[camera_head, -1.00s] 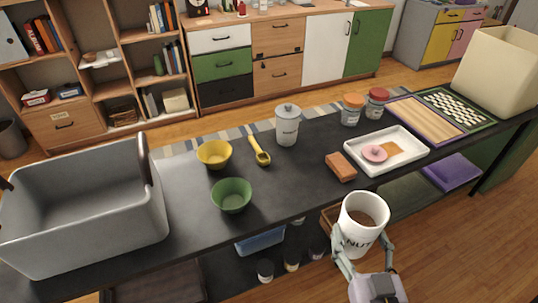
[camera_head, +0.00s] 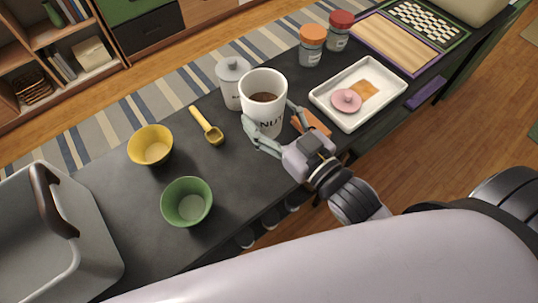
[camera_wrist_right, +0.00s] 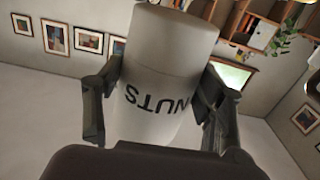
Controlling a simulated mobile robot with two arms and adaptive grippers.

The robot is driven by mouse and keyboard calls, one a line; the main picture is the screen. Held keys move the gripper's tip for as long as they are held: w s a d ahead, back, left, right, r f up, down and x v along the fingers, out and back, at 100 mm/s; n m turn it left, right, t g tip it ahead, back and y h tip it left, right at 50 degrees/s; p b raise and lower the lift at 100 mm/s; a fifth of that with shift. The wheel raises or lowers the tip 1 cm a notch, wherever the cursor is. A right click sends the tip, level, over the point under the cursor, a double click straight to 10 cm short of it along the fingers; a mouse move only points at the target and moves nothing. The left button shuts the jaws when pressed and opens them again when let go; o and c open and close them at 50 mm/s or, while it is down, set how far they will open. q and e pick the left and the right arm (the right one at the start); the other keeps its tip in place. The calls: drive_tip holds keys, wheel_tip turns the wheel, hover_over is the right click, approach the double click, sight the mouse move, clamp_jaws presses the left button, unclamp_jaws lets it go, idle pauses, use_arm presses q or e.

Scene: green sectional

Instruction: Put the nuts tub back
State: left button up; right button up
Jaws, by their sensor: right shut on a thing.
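The nuts tub (camera_head: 264,112) is a white open-topped tub with dark "NUTS" lettering and brown contents inside. My right gripper (camera_head: 270,133) is shut on it, one finger on each side. The tub is upright over the black counter, in front of a lidded grey-white canister (camera_head: 231,86). I cannot tell whether its base touches the counter. In the right wrist view the tub (camera_wrist_right: 165,75) fills the space between the fingers of the gripper (camera_wrist_right: 153,110), its lettering upside down. My left gripper is not in view.
A yellow bowl (camera_head: 150,147), yellow scoop (camera_head: 207,126) and green bowl (camera_head: 187,202) stand left of the tub. A brown block (camera_head: 316,122) lies close right, partly hidden by the gripper. A white tray (camera_head: 376,117), two jars (camera_head: 311,48) and a grey bin (camera_head: 95,262) are also on the counter.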

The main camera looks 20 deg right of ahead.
wheel_tip(320, 180, down, 14)
drive_tip(key=shift+w+r+b, duration=0.1)
drive_tip(key=shift+r+b, duration=0.1)
drive_tip(key=shift+b, duration=0.8)
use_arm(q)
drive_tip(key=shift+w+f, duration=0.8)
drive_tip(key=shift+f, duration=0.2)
use_arm(e)
drive_tip(key=shift+f, duration=0.35)
drive_tip(key=o, duration=1.4)
drive_tip(key=shift+f, duration=0.2)
drive_tip(key=shift+o, duration=0.2)
